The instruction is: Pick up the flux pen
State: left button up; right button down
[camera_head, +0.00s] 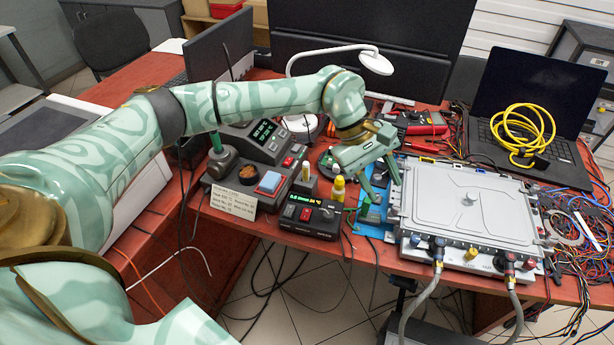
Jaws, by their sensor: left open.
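My left gripper (382,186) reaches in from the left over the bench. Its two fingers point down and are spread apart, with nothing visibly held. They hang at the left edge of the grey cold plate, above a blue mat (371,229). A small yellow-topped, pen-like item (338,189) stands upright just left of the fingers, behind the small black control box, and may be the flux pen. A second yellow-topped item (306,172) stands further left by the soldering station. I cannot tell for certain which is the flux pen. My right gripper is not in view.
The large grey cold plate (470,200) with hoses at its front fills the right of the bench. The soldering station (262,160) and black control box (311,214) stand left. A lamp (376,63), laptop with yellow cable (523,132), and tangled wires crowd the back and right.

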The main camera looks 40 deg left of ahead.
pick_arm(q)
jog(key=w+a+r+y, duration=0.2)
jog(key=a+y, duration=0.1)
jog(key=a, duration=0.6)
jog(key=y, duration=0.4)
send_near(306, 164)
jog(key=f+b, duration=0.2)
jog(key=f, duration=0.1)
jog(key=f+b, duration=0.2)
jog(key=f, duration=0.1)
jog(key=shift+w+a, duration=0.2)
notch_tip(306, 164, down, 6)
jog(key=b, duration=0.3)
jog(key=shift+d+r, duration=0.1)
jog(key=shift+r, duration=0.05)
jog(key=shift+c, duration=0.3)
grip_shut()
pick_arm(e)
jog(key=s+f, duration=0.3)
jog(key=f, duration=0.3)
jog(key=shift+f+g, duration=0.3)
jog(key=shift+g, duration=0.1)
